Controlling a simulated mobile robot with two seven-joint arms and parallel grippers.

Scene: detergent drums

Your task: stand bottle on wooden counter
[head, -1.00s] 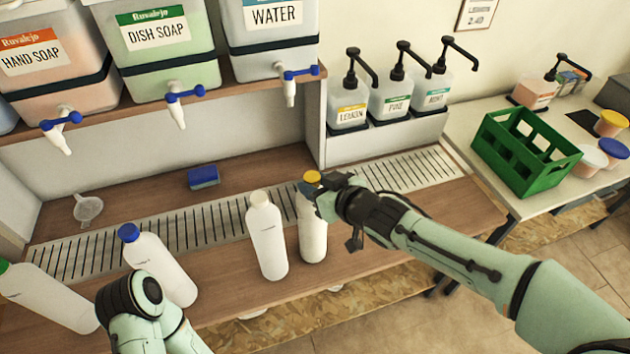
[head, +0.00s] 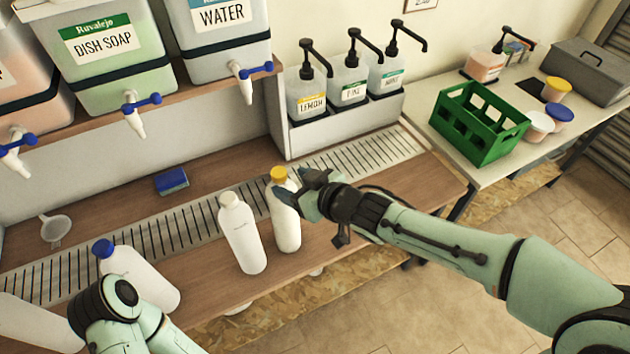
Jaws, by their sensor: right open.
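A white bottle with a yellow cap (head: 287,228) stands upright on the wooden counter (head: 205,293), near its front edge. My right gripper (head: 308,192) is open at the right side of this bottle's neck and partly covers its shoulder; whether it touches is hard to tell. A white bottle with a white cap (head: 242,236) stands just to the left. A blue-capped white bottle (head: 150,278) is farther left, partly behind my left arm. Another white bottle (head: 30,325) is cut off at the lower left. My left gripper is not visible.
A slotted drain strip (head: 190,225) runs along the counter, with a blue sponge (head: 172,181) and a funnel (head: 56,230) behind it. Pump bottles (head: 350,85) stand at the back. A green crate (head: 480,122) sits on the right table. Dispenser taps (head: 250,75) overhang the counter.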

